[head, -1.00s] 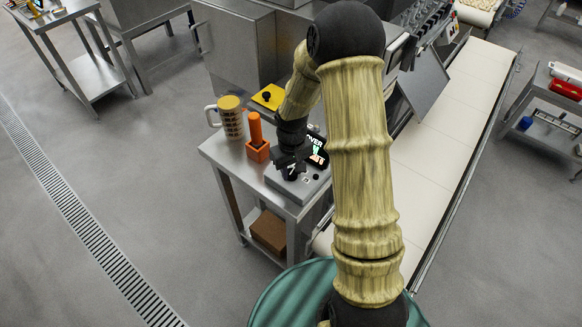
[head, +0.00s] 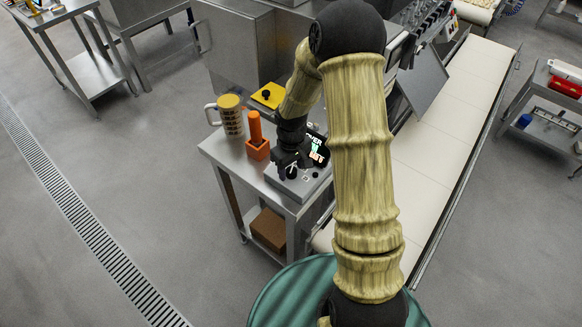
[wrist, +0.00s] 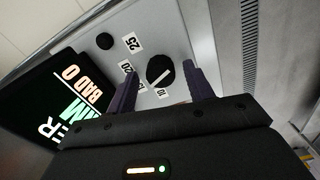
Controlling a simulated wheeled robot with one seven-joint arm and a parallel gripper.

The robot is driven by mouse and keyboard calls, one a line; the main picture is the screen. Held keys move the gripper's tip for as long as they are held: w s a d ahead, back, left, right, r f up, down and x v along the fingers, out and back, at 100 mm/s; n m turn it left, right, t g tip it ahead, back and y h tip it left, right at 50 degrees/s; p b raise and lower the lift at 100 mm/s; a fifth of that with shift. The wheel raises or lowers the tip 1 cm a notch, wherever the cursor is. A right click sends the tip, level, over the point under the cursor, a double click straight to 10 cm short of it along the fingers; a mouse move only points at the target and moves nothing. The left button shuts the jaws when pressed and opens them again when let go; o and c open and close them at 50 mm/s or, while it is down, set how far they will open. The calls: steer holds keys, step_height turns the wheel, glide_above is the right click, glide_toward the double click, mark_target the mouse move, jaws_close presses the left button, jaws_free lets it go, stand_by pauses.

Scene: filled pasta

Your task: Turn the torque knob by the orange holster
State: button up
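The torque knob (wrist: 160,70) is round and black with a white pointer line, on a grey panel with number labels around it. In the wrist view it sits between the two dark fingers of my gripper (wrist: 161,74). The gripper is open, with a visible gap on each side of the knob. The pointer is directed toward the label 10. In the head view my gripper (head: 290,168) is low over the grey control box (head: 312,186) and mostly hides the knob. The orange holster (head: 257,150), with an orange handle upright in it, stands just left of the box.
A lit screen (wrist: 75,95) lies beside the knob, and a smaller black knob or button (wrist: 104,41) sits on the same panel. A mug (head: 231,118) and a yellow block with a black knob (head: 268,96) stand behind the holster. A conveyor (head: 440,150) runs at right.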

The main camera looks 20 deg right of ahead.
mark_target(291, 170)
steer(key=shift+r, duration=0.1)
step_height(291, 170, up, 17)
steer(key=shift+b, duration=0.45)
stand_by(0.3)
steer(key=shift+s, duration=0.1)
steer(key=s+f+m+t, duration=0.2)
steer(key=s+m, duration=0.3)
steer(key=s, duration=0.9)
steer(key=shift+s+f+t, duration=0.3)
steer(key=shift+f, duration=0.15)
steer(key=shift+a, duration=0.1)
